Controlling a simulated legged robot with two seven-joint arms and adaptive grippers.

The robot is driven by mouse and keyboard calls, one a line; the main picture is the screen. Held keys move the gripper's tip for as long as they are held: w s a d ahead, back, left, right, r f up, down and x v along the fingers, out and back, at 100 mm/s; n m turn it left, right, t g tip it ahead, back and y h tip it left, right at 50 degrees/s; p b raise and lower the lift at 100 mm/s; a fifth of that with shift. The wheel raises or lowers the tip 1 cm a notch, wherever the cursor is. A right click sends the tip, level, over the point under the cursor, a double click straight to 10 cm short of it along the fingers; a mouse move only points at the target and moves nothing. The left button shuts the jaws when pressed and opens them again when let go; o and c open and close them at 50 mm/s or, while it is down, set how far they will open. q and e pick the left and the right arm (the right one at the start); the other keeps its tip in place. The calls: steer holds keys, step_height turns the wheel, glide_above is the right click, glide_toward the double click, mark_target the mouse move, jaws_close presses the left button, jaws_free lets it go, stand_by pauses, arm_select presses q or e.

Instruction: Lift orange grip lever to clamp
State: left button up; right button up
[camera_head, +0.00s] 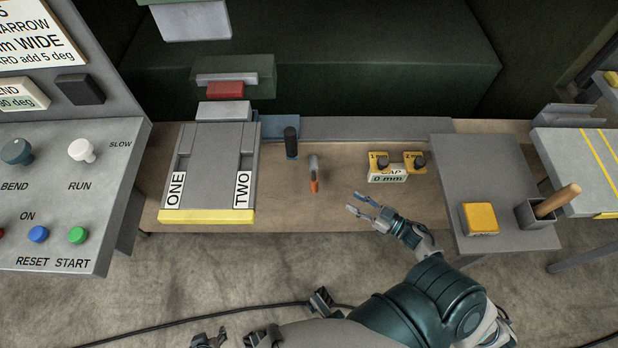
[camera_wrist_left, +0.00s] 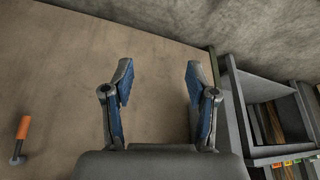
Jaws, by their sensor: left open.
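The orange grip lever (camera_head: 314,186) stands on the bench near its front, with its orange end toward me and a grey part behind it. It also shows at the lower left of the left wrist view (camera_wrist_left: 22,130), apart from the fingers. My left gripper (camera_wrist_left: 158,82) is open and empty in its wrist view, with the bare bench top behind its blue-padded fingers.
A grey plate marked ONE and TWO (camera_head: 212,165) lies left of the lever. A black-handled post (camera_head: 291,142) stands behind it. A GAP 0 mm block (camera_head: 388,176) is to the right. A control console (camera_head: 60,190) fills the left; a grey side table (camera_head: 490,210) stands right.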

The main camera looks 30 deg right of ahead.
mark_target(317, 183)
steer(key=x, duration=0.5)
steer(key=b+x, duration=0.1)
steer(key=x, duration=0.8)
steer(key=shift+w+a, duration=0.2)
steer(key=shift+a, duration=0.35)
steer(key=shift+w+b, duration=0.3)
steer(key=shift+w, duration=0.05)
steer(key=shift+w+d, duration=0.15)
steer(key=shift+w, duration=0.05)
steer(key=shift+a, duration=0.35)
steer(key=shift+c, duration=1.1)
steer(key=shift+a+r, duration=0.1)
jaws_close()
arm_select(q)
steer(key=w+t, duration=0.1)
steer(key=w, duration=0.1)
steer(key=w+t, duration=0.1)
steer(key=w+r+t+h, duration=0.1)
steer(key=w, duration=0.1)
steer(key=shift+w+d+r, duration=0.1)
steer(key=shift+w+d, duration=0.25)
steer(key=shift+d, duration=0.05)
steer(key=shift+d, duration=0.1)
